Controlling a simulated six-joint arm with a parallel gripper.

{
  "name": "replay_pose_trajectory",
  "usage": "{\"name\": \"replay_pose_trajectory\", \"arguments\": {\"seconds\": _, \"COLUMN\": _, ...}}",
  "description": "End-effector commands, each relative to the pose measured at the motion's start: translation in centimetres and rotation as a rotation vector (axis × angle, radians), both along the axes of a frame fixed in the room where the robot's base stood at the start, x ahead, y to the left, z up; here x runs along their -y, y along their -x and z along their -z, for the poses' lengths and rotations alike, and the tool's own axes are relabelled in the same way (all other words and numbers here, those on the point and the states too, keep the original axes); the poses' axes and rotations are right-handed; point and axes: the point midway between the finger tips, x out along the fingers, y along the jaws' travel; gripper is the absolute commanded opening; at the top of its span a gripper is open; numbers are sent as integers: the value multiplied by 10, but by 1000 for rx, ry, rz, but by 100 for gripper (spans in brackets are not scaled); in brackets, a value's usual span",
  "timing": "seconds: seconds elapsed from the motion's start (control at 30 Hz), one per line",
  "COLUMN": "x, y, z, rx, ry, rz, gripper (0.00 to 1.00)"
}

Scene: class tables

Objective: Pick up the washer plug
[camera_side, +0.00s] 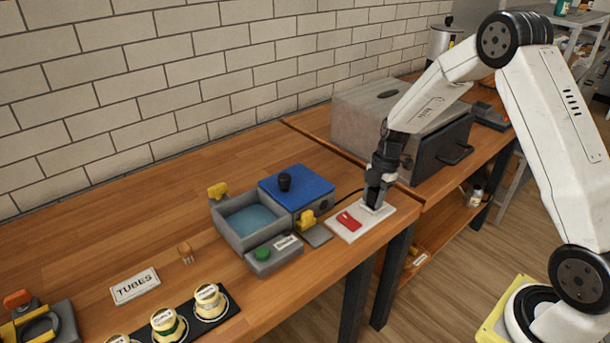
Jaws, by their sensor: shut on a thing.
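My gripper (375,199) points down over the right part of a white socket plate (337,229), near the front edge of the wooden table. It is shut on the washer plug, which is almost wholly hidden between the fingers. A thin black cable (346,195) runs from the washer, a grey basin with a blue-topped box (298,183), to the gripper. A red switch (348,221) sits on the plate, left of the gripper. I cannot tell whether the plug is seated in the plate or just above it.
A water-filled basin (231,243) with yellow clips stands left of the plate. A green-button box (263,254) is in front of it. A large grey box-shaped appliance (365,125) stands close behind my gripper. Bare tabletop lies at the back left.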

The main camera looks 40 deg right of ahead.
Motion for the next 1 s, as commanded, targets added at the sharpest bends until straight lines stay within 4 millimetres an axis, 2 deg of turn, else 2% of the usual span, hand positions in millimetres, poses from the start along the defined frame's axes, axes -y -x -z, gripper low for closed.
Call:
{"name": "replay_pose_trajectory", "arguments": {"seconds": 0.43, "x": 0, "y": -1, "z": -8, "rx": 1, "ry": 0, "rz": 0, "gripper": 0}}
{"name": "replay_pose_trajectory", "arguments": {"seconds": 0.67, "x": 0, "y": 0, "z": -32, "rx": 3, "ry": 1, "rz": -1, "gripper": 0}}
{"name": "replay_pose_trajectory", "arguments": {"seconds": 1.0, "x": -6, "y": 30, "z": -68, "rx": 2, "ry": 1, "rz": 1, "gripper": 0}}
